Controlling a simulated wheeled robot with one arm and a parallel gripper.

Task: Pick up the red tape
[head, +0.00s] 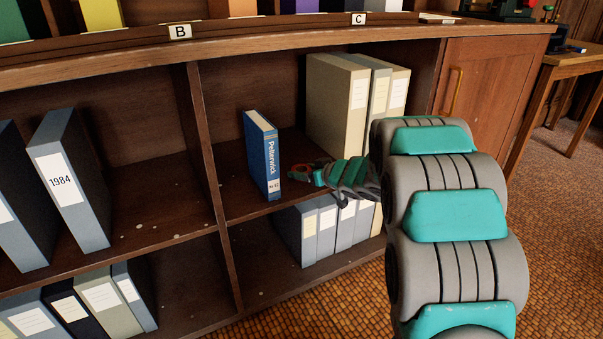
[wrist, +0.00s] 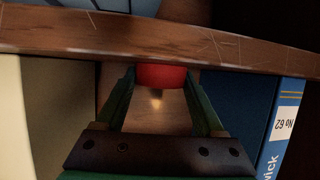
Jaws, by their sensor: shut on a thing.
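The red tape (wrist: 162,76) shows in the wrist view as a small red roll between the two fingertips of my gripper (wrist: 160,82). The fingers touch it on both sides, so my gripper is shut on it. In the head view my gripper (head: 305,172) reaches into the upper shelf bay under label C, just right of the blue Pelterwick book. There the tape is mostly hidden by the fingers. I cannot tell whether it still touches the shelf.
The blue Pelterwick book (head: 262,155) stands close left of my gripper. Pale binders (head: 338,105) stand behind on the right. A divider (head: 203,150) bounds the bay on the left. Grey binders (head: 308,235) fill part of the shelf below.

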